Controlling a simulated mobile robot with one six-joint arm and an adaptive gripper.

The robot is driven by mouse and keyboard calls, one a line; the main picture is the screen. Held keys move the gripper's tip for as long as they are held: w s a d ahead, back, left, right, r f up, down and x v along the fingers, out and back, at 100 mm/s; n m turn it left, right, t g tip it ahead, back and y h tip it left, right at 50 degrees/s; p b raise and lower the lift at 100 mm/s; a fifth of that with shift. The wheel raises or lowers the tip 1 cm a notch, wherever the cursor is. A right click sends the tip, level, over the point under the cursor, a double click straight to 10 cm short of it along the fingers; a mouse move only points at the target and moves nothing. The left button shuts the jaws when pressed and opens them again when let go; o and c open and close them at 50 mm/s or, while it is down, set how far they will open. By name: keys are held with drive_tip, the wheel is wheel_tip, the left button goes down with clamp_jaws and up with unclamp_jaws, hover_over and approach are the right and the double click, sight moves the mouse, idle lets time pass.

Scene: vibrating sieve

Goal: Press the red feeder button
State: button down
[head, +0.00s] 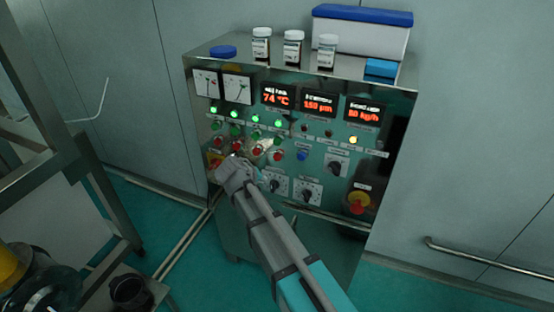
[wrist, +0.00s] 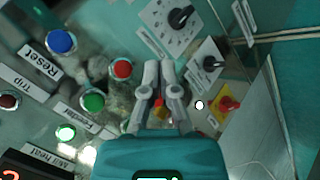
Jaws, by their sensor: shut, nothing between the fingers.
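The red feeder button (wrist: 122,68) shows in the wrist view, left of my fingertips. It is in line with a green button (wrist: 92,99) and a label (wrist: 80,118) that seems to read "Feeder". In the head view a red button (head: 277,156), just left of the blue one, appears to be the same button. My gripper (wrist: 158,64) is shut and empty, with its fingertips in front of the panel beside the red button. In the head view my gripper (head: 234,160) covers part of the lower left panel. I cannot tell whether its tips touch the panel.
A blue button (wrist: 62,41) labelled Reset is close by. Rotary knobs (wrist: 180,18) and a red knob on a yellow plate (wrist: 228,103) lie near the fingers. Bottles (head: 293,48) and a blue-lidded box (head: 361,30) stand on the cabinet (head: 205,52). A metal frame (head: 60,100) is left.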

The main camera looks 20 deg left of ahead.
drive_tip(key=w, duration=0.8)
drive_tip(key=shift+w+d, duration=0.35)
drive_tip(key=shift+w, duration=0.05)
drive_tip(key=shift+w, duration=0.15)
idle(1.6)
drive_tip(key=shift+w, duration=0.25)
drive_tip(key=shift+w+d, duration=0.1)
drive_tip(key=shift+w, duration=0.45)
idle(1.2)
drive_tip(key=shift+s, duration=0.95)
drive_tip(key=shift+s, duration=0.15)
drive_tip(key=shift+s+a, duration=0.15)
drive_tip(key=shift+s, duration=1.05)
drive_tip(key=shift+s+a, duration=0.1)
drive_tip(key=shift+s, duration=1.05)
